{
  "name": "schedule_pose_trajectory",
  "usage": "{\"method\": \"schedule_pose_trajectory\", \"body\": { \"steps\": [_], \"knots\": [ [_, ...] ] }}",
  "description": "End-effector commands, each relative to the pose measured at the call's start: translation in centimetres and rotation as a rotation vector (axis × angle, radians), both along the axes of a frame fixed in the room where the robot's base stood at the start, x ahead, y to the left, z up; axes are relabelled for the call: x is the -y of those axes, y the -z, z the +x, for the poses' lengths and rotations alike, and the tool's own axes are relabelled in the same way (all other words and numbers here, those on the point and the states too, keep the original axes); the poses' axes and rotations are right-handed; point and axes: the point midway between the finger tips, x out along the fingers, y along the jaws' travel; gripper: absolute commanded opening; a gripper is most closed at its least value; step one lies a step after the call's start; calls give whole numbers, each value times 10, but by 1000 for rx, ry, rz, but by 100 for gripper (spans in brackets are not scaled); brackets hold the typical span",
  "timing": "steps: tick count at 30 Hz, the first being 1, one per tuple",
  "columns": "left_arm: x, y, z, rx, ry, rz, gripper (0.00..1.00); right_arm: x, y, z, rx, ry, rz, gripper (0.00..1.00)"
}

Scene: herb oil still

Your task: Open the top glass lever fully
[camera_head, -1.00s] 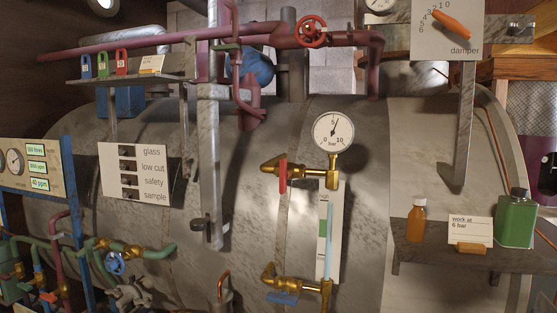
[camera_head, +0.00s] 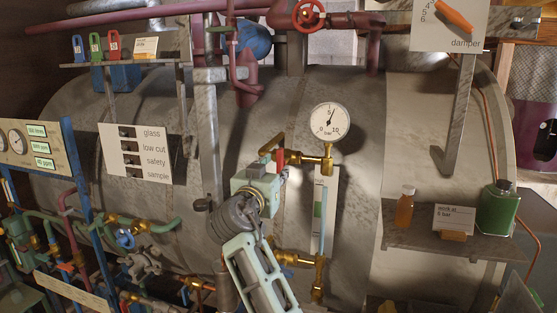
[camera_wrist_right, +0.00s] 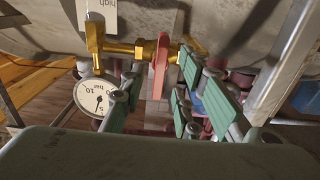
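The top glass lever (camera_head: 281,158) is a red handle on the upper brass fitting (camera_head: 310,160) of the sight glass (camera_head: 318,215), below the round bar gauge (camera_head: 330,121). My right gripper (camera_head: 279,174) has come up to it from below, and its own body partly hides the lever in the head view. In the right wrist view the red lever (camera_wrist_right: 160,66) stands across the brass pipe (camera_wrist_right: 125,47), between the spread green finger pads of my right gripper (camera_wrist_right: 160,82). The fingers look open, with gaps beside the lever; contact is unclear. My left gripper is out of view.
The lower brass fitting (camera_head: 295,258) is partly behind my right arm. A grey post (camera_head: 208,140) stands left of the gripper. A shelf (camera_head: 430,240) at right holds an amber bottle (camera_head: 404,208) and a green bottle (camera_head: 497,209). A label board (camera_head: 137,151) hangs at left.

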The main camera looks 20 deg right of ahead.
Motion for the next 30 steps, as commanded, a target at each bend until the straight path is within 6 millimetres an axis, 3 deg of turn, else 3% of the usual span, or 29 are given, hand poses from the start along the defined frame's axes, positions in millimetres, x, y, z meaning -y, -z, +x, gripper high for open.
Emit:
{"method": "schedule_pose_trajectory", "body": {
  "steps": [1,6,17,27,30],
  "knots": [
    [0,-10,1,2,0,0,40,6,-5,7,-2,2,-3,29],
    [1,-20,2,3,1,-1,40,16,-3,24,-2,1,-2,29],
    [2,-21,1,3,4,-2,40,20,1,30,-1,-1,0,29],
    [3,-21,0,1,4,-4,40,20,1,29,-1,-1,0,1],
    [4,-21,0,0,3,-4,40,20,1,29,-1,-1,0,0]
  ]
}}
